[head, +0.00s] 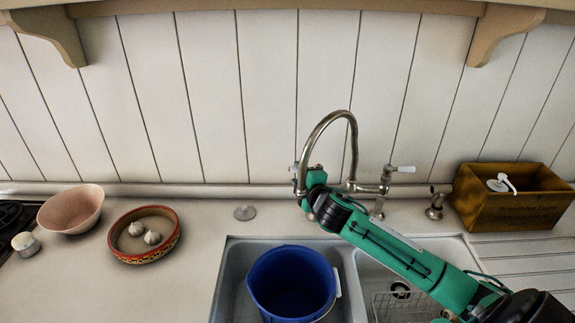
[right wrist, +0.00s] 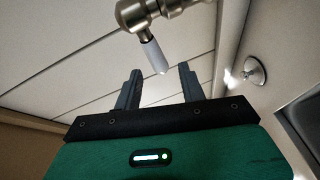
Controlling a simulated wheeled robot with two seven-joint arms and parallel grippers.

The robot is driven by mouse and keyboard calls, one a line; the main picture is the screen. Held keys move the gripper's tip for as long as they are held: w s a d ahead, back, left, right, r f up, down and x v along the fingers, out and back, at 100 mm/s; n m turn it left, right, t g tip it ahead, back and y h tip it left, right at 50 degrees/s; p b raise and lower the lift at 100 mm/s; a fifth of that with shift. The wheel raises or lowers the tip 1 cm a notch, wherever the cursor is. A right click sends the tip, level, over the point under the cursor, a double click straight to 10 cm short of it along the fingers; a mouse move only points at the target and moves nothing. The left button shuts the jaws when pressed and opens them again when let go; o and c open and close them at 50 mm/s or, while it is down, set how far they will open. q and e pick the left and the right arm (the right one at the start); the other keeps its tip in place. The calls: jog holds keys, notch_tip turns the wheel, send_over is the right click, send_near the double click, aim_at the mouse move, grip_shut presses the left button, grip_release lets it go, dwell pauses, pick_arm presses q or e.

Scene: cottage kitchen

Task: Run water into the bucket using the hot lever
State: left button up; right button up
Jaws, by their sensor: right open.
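The blue bucket (head: 290,284) stands upright in the left sink basin, and its visible inside looks empty. The metal tap (head: 352,150) arches over it, with its spout end above the bucket's back rim. No water stream shows. The right-hand white lever (head: 403,169) is clear of my arm. The left-hand lever is mostly hidden behind the spout and my right gripper (head: 305,178). In the right wrist view a white lever handle (right wrist: 152,55) has its tip between the open fingertips of my right gripper (right wrist: 160,74); contact cannot be told. My left gripper is out of view.
A wooden box (head: 510,212) stands right of the tap. A pink bowl (head: 70,210) and a red patterned dish (head: 145,255) with garlic are on the left counter. My right arm crosses the right basin, which holds a wire rack (head: 400,305).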

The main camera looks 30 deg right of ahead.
aim_at(295, 170)
jog(key=w, duration=0.2)
jog(key=w+p, duration=0.1)
jog(key=shift+w+d+f, duration=0.1)
jog(key=shift+w+d, duration=0.25)
jog(key=shift+w, duration=0.05)
jog(key=shift+w+f+p, duration=0.25)
jog(key=shift+w+p, duration=0.05)
jog(key=shift+w, duration=0.85)
jog(key=shift+w+d+f, duration=0.1)
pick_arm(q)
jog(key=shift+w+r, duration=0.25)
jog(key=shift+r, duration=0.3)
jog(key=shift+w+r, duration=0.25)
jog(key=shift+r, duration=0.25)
pick_arm(e)
grip_shut()
